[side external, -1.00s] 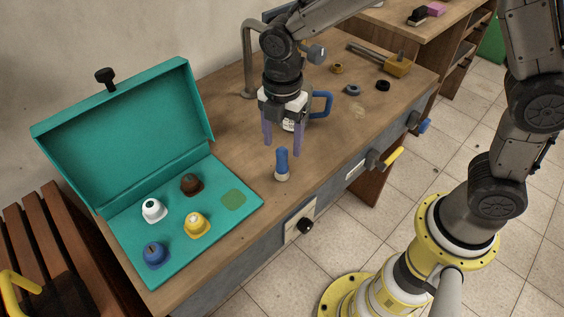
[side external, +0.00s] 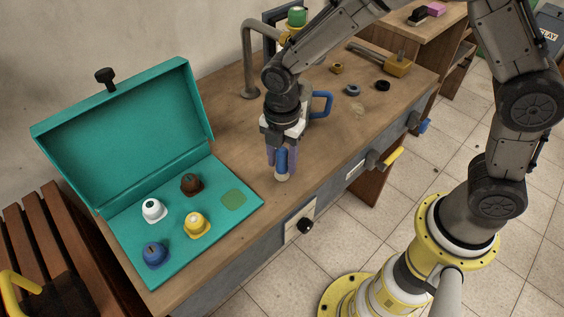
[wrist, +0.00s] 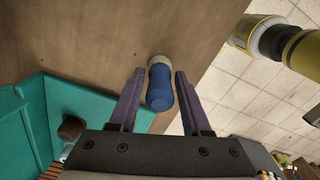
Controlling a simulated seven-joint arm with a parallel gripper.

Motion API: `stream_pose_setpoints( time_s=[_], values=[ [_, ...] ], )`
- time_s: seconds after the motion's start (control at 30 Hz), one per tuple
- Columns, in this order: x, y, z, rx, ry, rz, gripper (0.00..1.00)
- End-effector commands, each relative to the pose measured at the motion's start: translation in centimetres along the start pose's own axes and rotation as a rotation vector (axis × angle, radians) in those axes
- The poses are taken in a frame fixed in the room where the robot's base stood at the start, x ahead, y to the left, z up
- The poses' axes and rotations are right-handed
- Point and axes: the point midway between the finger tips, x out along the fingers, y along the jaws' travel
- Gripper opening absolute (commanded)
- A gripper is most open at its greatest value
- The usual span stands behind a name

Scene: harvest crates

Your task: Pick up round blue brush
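The round blue brush (side external: 281,162) stands upright on the wooden table near its front edge, with its pale end down. In the wrist view the blue brush (wrist: 159,88) lies between the two purple fingers, with a small gap visible on each side. My gripper (side external: 277,165) is low around the brush, its fingers open. In the wrist view my gripper (wrist: 160,72) shows its fingers apart on either side of the brush.
An open teal case (side external: 180,253) stands left of the brush, holding several coloured knobbed items. A blue-handled mug-like object (side external: 322,103) is just behind my gripper. Small rings (side external: 352,90) and a drill-like tool (side external: 397,65) lie farther back. The table's front edge is close.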

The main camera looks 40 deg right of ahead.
Motion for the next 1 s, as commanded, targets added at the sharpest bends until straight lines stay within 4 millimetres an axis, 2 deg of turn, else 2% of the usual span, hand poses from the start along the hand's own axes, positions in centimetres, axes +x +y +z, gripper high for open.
stream_pose_setpoints(
  time_s=[0.03,0.23,0.7,0.87,0.97,1.0],
  values=[
    [0.0,0.0,0.0,0.000,0.000,0.000,0.37],
    [0.0,0.0,0.0,0.000,0.000,0.000,0.01],
    [-0.4,0.1,0.0,0.000,0.000,0.003,0.00],
    [-1.8,0.1,0.0,0.000,0.000,0.005,0.00],
    [-3.5,0.1,0.0,0.000,0.001,0.007,0.00],
    [-4.1,-0.6,0.1,0.000,0.000,0.006,0.00]
  ],
)
